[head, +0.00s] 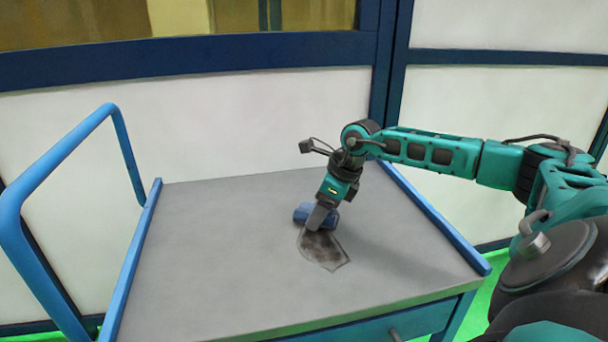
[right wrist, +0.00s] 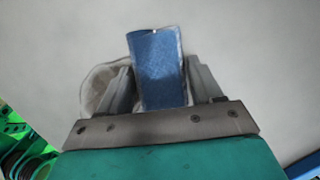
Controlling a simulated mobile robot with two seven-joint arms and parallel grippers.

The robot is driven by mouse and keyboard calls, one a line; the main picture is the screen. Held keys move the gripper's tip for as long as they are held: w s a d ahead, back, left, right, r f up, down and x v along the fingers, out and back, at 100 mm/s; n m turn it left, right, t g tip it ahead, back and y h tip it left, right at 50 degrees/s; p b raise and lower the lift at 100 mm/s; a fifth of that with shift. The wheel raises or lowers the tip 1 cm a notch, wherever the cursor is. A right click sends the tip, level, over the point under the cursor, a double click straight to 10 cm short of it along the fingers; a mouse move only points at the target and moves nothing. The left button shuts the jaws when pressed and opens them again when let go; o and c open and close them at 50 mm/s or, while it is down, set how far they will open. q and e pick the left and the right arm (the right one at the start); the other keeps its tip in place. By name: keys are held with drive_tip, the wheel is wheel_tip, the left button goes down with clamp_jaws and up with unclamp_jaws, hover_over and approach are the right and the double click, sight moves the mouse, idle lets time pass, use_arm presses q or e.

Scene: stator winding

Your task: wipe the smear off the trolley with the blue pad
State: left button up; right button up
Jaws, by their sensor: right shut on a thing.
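The trolley (head: 200,262) has a grey top with blue side rails. A dark brown smear (head: 322,247) with a pale outline lies near the middle of the top. My right gripper (head: 318,218) is shut on the blue pad (head: 300,213), at the far edge of the smear. The right wrist view shows the pad (right wrist: 158,70) between the two fingers, with part of the smear's outline (right wrist: 97,85) to the left behind a finger. I cannot tell whether the pad touches the top. My left gripper is not in view.
A blue push handle (head: 62,155) rises at the trolley's left end. A drawer (head: 385,325) with a knob is below the front edge. White wall panels (head: 230,125) stand behind. The rest of the top is clear.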

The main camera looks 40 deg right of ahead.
wheel_tip(320, 180, up, 4)
drive_tip(key=shift+s+f+p, duration=0.15)
drive_tip(key=shift+p, duration=0.65)
drive_tip(key=shift+r+p, duration=0.5)
drive_tip(key=shift+r, duration=0.15)
drive_tip(key=shift+r+p, duration=0.5)
drive_tip(key=shift+r, duration=0.3)
drive_tip(key=shift+r+p, duration=0.4)
drive_tip(key=shift+r, duration=0.3)
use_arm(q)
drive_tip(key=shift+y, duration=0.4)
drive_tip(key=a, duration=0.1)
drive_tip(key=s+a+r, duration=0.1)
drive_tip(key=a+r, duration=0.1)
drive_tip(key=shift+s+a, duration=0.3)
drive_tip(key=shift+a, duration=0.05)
